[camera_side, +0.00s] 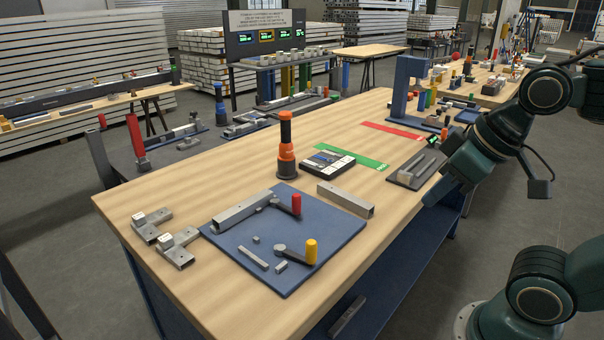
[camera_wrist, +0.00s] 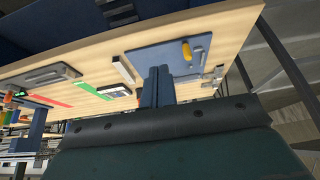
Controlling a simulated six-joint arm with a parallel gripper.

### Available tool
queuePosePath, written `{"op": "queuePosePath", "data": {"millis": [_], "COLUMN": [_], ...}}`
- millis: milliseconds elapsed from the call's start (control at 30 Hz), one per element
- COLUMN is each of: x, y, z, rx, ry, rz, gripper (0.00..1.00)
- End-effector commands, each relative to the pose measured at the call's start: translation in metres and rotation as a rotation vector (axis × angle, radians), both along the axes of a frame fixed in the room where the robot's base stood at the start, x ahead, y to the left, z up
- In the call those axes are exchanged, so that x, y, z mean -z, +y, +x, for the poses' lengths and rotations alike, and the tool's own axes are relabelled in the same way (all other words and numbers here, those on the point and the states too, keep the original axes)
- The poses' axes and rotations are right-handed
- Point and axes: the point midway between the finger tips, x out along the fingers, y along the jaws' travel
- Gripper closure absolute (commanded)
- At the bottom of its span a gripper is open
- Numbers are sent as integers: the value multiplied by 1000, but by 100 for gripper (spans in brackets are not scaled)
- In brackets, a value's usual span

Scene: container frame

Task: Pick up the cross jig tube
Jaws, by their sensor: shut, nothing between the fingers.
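A square grey metal tube (camera_side: 345,199) lies loose on the wooden bench, just off the far right edge of the blue jig plate. It also shows in the wrist view (camera_wrist: 123,69), left of my fingers. A second grey tube (camera_side: 242,212) lies along the left edge of the blue jig plate (camera_side: 325,228), by the red-handled clamp (camera_side: 290,205). I cannot tell from looks alone which one is the cross tube. My gripper (camera_side: 438,193) is at the bench's right edge, apart from both tubes. Its fingers (camera_wrist: 159,72) are shut and empty.
A yellow-handled clamp (camera_side: 307,252) stands on the plate. An orange and black tool (camera_side: 286,150) stands upright behind it, beside a black box (camera_side: 328,164). A grey fixture (camera_side: 415,168) lies near my gripper. Angled brackets (camera_side: 165,238) lie at the left.

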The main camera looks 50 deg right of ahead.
Motion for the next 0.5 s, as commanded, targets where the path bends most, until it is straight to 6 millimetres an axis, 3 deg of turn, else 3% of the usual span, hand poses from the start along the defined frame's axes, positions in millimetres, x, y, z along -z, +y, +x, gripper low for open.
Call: {"op": "queuePosePath", "data": {"millis": [167,433,500], "x": [0,0,0], "y": [0,0,0], "z": [0,0,0], "rx": [0,0,0], "ry": [0,0,0], "rz": [0,0,0], "gripper": [100,47,47]}}
